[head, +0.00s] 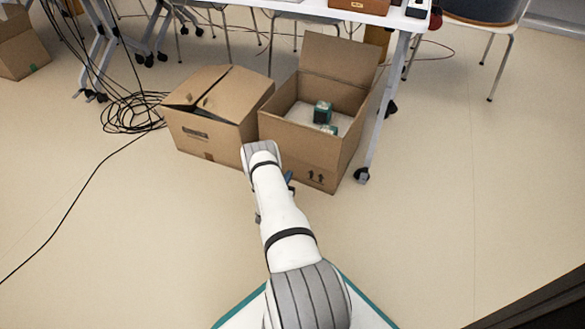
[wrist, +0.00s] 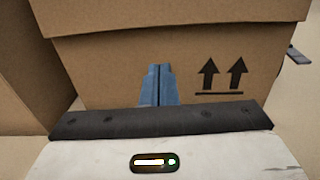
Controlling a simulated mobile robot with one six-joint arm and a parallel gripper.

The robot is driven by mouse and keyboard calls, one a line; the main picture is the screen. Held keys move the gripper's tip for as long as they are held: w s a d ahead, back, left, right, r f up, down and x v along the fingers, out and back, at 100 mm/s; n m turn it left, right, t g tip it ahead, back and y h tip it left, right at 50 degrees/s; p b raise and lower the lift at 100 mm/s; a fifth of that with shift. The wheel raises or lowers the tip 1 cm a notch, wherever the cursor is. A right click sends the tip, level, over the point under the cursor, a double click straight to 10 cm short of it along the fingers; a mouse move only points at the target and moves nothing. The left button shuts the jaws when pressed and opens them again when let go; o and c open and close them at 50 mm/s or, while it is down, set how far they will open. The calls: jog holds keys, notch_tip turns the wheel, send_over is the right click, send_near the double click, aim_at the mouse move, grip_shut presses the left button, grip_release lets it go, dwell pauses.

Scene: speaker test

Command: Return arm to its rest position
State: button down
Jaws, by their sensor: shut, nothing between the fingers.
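My white arm reaches forward over the floor in the head view, its far end in front of the two cardboard boxes. My gripper (wrist: 158,70) shows in the wrist view as two blue fingers pressed together with nothing between them. The fingers stand out against the front wall of the open cardboard box (wrist: 120,70), left of its two printed black arrows. I cannot tell whether they touch that wall. In the head view the gripper is mostly hidden by the arm.
The open cardboard box (head: 297,138) holds small green-and-white items (head: 323,112). A white table (head: 385,14) with wheeled legs is behind. Black cables (head: 130,112) lie coiled at left. The floor (head: 440,190) at right is clear.

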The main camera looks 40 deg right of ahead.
jog(key=p+v, duration=0.2)
jog(key=v, duration=0.6)
